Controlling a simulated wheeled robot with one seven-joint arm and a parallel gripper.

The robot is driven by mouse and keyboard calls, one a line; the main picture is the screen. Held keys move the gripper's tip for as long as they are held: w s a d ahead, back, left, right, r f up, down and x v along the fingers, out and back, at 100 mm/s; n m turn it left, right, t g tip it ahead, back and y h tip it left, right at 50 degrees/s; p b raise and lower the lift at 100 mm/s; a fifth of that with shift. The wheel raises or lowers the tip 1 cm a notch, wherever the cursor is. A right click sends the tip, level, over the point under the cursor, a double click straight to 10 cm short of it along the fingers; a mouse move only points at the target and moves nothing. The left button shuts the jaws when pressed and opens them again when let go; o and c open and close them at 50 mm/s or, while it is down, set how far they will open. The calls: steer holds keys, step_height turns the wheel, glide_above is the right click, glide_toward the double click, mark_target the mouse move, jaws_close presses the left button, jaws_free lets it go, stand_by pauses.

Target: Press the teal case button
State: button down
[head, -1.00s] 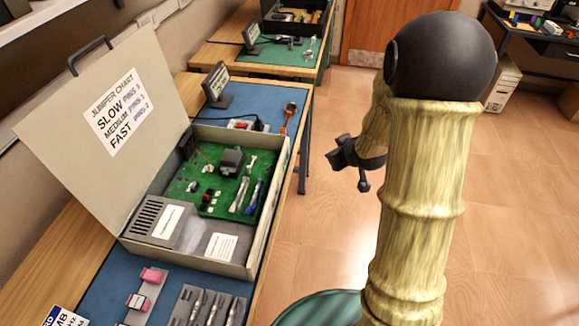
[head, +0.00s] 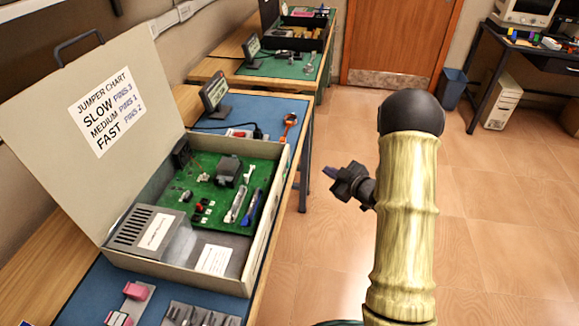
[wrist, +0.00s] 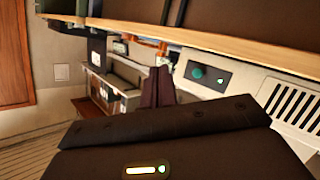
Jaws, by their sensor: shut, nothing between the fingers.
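The teal button (wrist: 196,73) shows in the wrist view as a small round disc on a dark panel (wrist: 211,79), with a small pale spot beside it. The panel is set in a pale case face (wrist: 245,90) with vent slots at the right. My gripper (wrist: 155,84) shows its dark fingers together and empty, left of the button in the picture. I cannot tell the depth between them, and no contact shows. In the head view my gripper (head: 330,172) is over open floor, right of the bench. The teal button does not show in the head view.
An open case (head: 262,235) with a green circuit board (head: 212,166) and a jumper chart (head: 107,108) stands on the blue-topped bench (head: 88,298). A wooden edge (wrist: 150,36) crosses the wrist view above the button. The floor (head: 500,215) at right is clear.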

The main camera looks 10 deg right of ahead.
steer(key=w+a, duration=0.2)
steer(key=a, duration=0.6)
steer(key=shift+w+a, duration=0.15)
steer(key=shift+w, duration=0.2)
stand_by(1.8)
steer(key=shift+w+a+b, duration=0.15)
steer(key=shift+a+b, duration=0.2)
steer(key=shift+a, duration=0.05)
steer(key=shift+w+a, duration=0.1)
steer(key=shift+a, duration=0.35)
stand_by(0.6)
steer(key=shift+d, duration=0.1)
steer(key=shift+s+d, duration=0.25)
steer(key=shift+d, duration=0.5)
steer(key=shift+s+d, duration=0.25)
steer(key=shift+d, duration=0.55)
steer(key=shift+s+d, duration=0.3)
steer(key=shift+d, duration=0.45)
steer(key=shift+s+d, duration=0.25)
steer(key=shift+d, duration=0.55)
